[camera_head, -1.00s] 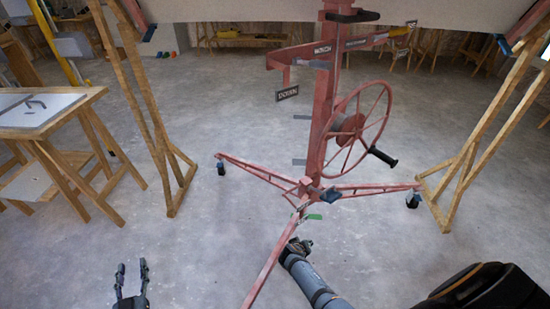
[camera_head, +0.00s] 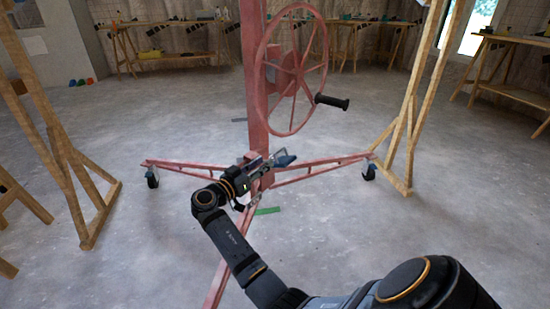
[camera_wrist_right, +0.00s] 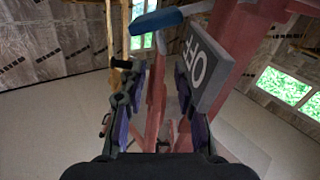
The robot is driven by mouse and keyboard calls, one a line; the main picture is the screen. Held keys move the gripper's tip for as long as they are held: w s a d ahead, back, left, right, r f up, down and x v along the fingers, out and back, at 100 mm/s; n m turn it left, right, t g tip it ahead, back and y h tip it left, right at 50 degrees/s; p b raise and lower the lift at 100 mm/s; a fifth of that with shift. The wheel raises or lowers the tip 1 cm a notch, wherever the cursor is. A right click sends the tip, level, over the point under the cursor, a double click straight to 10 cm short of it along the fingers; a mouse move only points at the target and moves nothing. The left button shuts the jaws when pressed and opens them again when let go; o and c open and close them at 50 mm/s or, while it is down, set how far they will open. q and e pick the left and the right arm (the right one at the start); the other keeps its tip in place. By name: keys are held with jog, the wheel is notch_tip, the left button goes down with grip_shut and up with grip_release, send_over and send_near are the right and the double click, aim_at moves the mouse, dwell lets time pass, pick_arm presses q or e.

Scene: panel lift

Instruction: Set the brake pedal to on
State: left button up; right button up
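The blue brake pedal (camera_head: 286,160) sits low on the red lift's column (camera_head: 256,75), above where the legs meet. In the right wrist view the blue pedal (camera_wrist_right: 157,20) is ahead of the fingertips, slightly above and apart from them. My right gripper (camera_head: 260,165) is close beside the pedal in the head view. In the wrist view its two fingers (camera_wrist_right: 153,75) are spread with a gap between them. A grey plate marked OFF (camera_wrist_right: 205,62) is close beside the right-hand finger; whether they touch is unclear. My left gripper is out of view.
The red handwheel (camera_head: 292,70) with its black handle (camera_head: 332,102) is above the pedal. The lift's legs spread on casters (camera_head: 152,176). A green strip (camera_head: 267,211) is below the pedal. Wooden trestles (camera_head: 405,150) stand either side. Open floor lies between.

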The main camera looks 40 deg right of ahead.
aim_at(275, 156)
jog(key=d+b, duration=0.1)
jog(key=d, duration=0.2)
jog(key=w+d+b, duration=0.1)
jog(key=d, duration=0.2)
jog(key=d+b, duration=0.1)
jog(key=d, duration=0.2)
jog(key=shift+w+d, duration=0.2)
jog(key=shift+w, duration=0.2)
jog(key=shift+f, duration=0.1)
grip_shut()
